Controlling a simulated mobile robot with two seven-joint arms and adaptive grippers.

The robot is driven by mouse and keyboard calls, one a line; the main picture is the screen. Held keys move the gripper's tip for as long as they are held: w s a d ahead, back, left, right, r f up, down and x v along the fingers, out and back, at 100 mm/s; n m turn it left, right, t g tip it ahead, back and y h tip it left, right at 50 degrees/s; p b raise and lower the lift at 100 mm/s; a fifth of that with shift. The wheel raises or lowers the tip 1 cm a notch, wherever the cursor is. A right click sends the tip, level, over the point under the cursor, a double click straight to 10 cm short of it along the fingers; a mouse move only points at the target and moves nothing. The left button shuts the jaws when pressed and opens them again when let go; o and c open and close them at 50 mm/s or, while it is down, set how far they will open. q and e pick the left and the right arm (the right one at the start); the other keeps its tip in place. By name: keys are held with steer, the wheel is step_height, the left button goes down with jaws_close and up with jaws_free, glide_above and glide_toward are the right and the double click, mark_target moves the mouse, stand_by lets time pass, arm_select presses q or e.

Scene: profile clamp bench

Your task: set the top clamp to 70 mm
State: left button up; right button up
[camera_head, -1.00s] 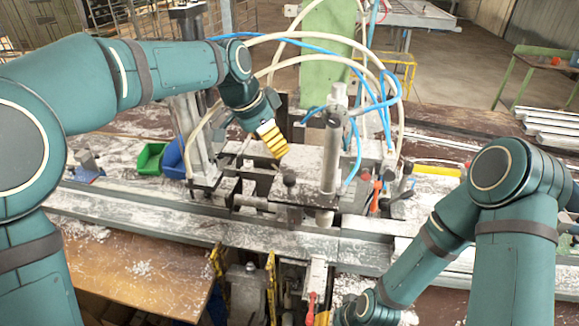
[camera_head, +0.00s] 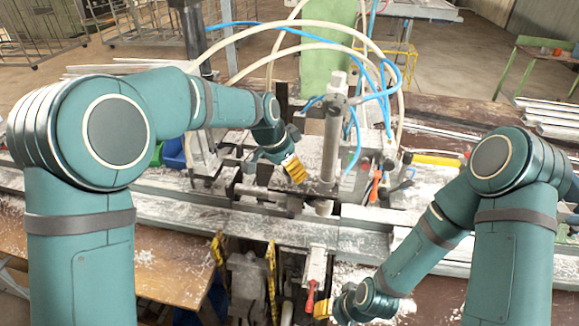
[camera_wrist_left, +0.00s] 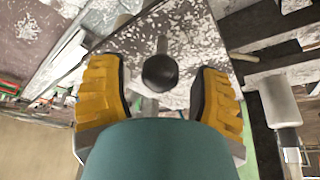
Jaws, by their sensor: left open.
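A black ball knob (camera_wrist_left: 160,72) on a short stem stands over a chip-covered metal plate (camera_wrist_left: 195,38). In the left wrist view the knob is between the two yellow fingers of my left gripper (camera_wrist_left: 160,92), which is open with gaps on both sides. In the head view my left gripper (camera_head: 294,169) is at the bench fixture, just left of an upright metal cylinder (camera_head: 331,150), and hides the knob. No millimetre scale is readable. My right gripper (camera_head: 322,309) is low at the front; only a yellow fingertip shows clearly.
A red-handled lever (camera_head: 310,296) is close to my right gripper. Red-orange handles (camera_head: 374,187) are right of the cylinder. Blue hoses (camera_head: 355,130) and pale hoses arch over the fixture. A long metal rail (camera_head: 190,215) covered in chips runs along the front.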

arm_select(q)
jaws_close()
stand_by(0.3)
